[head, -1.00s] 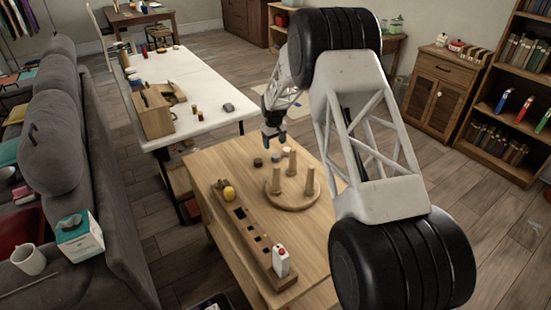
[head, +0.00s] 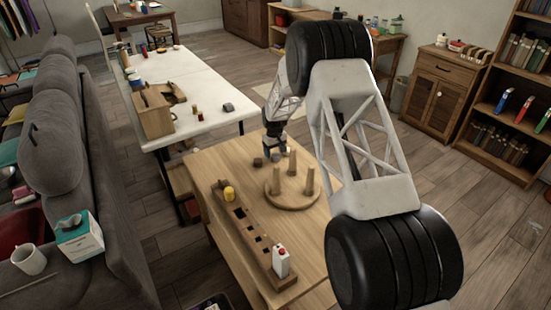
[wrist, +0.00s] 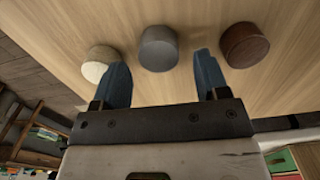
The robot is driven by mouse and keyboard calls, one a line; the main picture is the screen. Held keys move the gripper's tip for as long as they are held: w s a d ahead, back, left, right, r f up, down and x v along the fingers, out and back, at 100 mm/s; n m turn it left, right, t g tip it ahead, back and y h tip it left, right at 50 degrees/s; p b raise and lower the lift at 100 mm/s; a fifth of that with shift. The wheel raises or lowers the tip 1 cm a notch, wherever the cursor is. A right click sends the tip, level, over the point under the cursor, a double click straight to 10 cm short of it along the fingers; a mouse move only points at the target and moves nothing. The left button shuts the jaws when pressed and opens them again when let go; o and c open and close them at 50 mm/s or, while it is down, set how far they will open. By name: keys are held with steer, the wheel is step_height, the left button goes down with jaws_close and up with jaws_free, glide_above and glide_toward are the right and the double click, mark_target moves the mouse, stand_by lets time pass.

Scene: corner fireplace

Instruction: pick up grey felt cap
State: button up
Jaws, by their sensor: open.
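The grey felt cap (wrist: 158,50) is a short round cylinder on the wooden table. In the wrist view it lies just beyond my fingertips, in line with the gap between them. In the head view the grey cap (head: 276,158) is just below my gripper (head: 273,148). In the wrist view my gripper (wrist: 161,70) is open and empty, with two blue fingers. A cream cap (wrist: 97,62) is beside the left finger, and a dark brown cap (wrist: 245,45) is to the right. I cannot make out the cream cap in the head view.
A round base (head: 292,200) with upright wooden pegs stands close to the caps. A long wooden block (head: 250,236) with square holes carries a yellow item (head: 229,193) and a white-and-red item (head: 281,261). The table's front right is clear.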

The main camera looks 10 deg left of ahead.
steer(key=shift+f, duration=1.05)
steer(key=shift+c, duration=0.3)
steer(key=c, duration=0.7)
